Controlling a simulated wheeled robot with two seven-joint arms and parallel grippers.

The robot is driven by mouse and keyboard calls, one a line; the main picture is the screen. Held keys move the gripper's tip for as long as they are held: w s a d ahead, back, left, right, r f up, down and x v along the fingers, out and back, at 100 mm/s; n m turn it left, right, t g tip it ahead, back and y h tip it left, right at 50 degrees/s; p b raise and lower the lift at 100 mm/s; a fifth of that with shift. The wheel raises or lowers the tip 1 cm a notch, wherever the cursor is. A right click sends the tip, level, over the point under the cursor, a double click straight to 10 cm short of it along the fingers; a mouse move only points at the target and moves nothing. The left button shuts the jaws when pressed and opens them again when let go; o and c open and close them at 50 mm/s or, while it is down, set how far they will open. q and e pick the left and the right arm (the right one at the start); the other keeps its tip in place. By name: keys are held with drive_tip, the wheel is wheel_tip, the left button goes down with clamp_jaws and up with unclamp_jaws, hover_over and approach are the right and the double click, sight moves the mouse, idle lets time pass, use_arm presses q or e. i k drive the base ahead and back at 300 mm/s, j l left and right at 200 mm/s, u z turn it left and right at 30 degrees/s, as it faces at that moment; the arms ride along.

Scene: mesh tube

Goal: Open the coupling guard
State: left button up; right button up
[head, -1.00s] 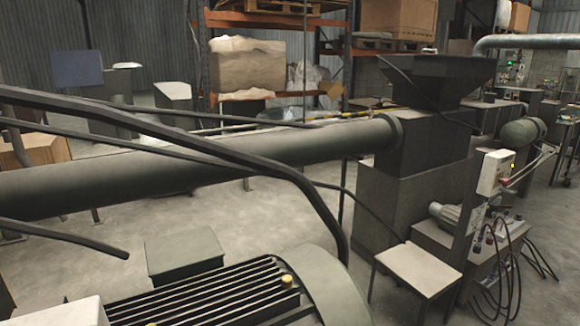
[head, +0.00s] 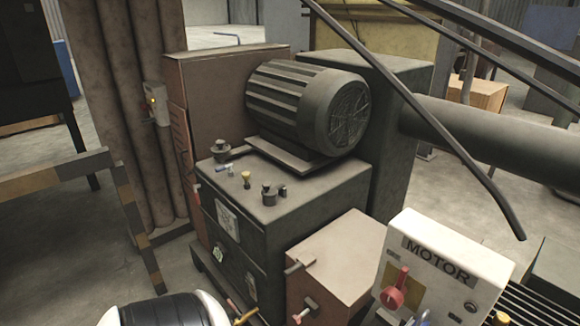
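I cannot tell for sure which part is the coupling guard. A low reddish-brown box (head: 345,250) stands right of centre, its top shut, with two small handles or latches (head: 303,308) on its left face. Left of it is a dark machine cabinet (head: 290,205) carrying a ribbed grey motor (head: 290,100), with small knobs and fittings on its top. A white panel marked MOTOR (head: 440,260) with a red handle (head: 395,288) stands at the lower right. Neither gripper is in view. A white and black rounded part at the bottom edge seems to be my arm.
A striped barrier rail (head: 60,178) stands at the left, beside brown vertical pipes (head: 125,110). A thick grey tube (head: 495,140) runs off to the right. Dark bars cross the upper right. Bare floor (head: 60,250) shows at the lower left.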

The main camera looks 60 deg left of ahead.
sight(343, 256)
drive_tip(key=u, duration=1.4)
